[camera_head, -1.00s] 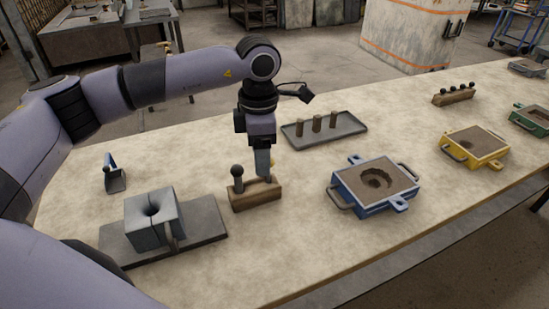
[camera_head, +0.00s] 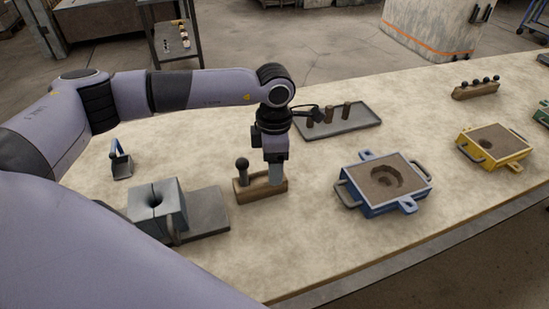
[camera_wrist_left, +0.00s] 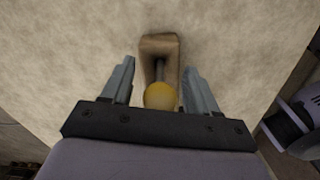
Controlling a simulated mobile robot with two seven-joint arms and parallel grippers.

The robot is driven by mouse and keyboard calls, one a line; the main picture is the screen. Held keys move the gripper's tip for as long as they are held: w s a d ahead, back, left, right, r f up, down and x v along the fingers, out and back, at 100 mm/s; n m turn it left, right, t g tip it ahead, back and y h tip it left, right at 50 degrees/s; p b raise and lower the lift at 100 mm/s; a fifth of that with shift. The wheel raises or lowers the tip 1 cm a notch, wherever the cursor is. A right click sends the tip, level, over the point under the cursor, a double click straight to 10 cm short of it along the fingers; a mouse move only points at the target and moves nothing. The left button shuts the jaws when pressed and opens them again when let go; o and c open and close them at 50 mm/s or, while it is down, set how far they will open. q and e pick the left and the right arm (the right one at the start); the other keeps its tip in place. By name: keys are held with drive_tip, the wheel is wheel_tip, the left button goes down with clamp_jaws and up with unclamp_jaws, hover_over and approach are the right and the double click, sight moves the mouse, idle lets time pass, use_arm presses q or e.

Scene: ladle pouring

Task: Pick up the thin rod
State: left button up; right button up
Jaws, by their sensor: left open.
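A small wooden block (camera_head: 255,194) stands on the table, left of the blue flask. A dark round-knobbed pin (camera_head: 242,172) stands upright in its left end. My left gripper (camera_head: 275,180) points straight down over the block's right end and hides what stands there. In the left wrist view, a yellow ball knob (camera_wrist_left: 160,96) tops a thin grey rod (camera_wrist_left: 160,70) that runs to the block (camera_wrist_left: 158,46). My left gripper (camera_wrist_left: 159,74) is open, with one finger on each side of rod and knob, gaps showing. My right gripper is not in view.
A grey split mould (camera_head: 157,207) on a plate is at the left, with a small blue-handled tool (camera_head: 121,162) behind. A tray (camera_head: 350,127) with several short pegs is behind the gripper. The blue flask (camera_head: 375,205) stands to the right. The table front is clear.

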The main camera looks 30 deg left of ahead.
use_arm(q)
drive_tip(key=c, duration=1)
drive_tip(key=shift+r, duration=0.1)
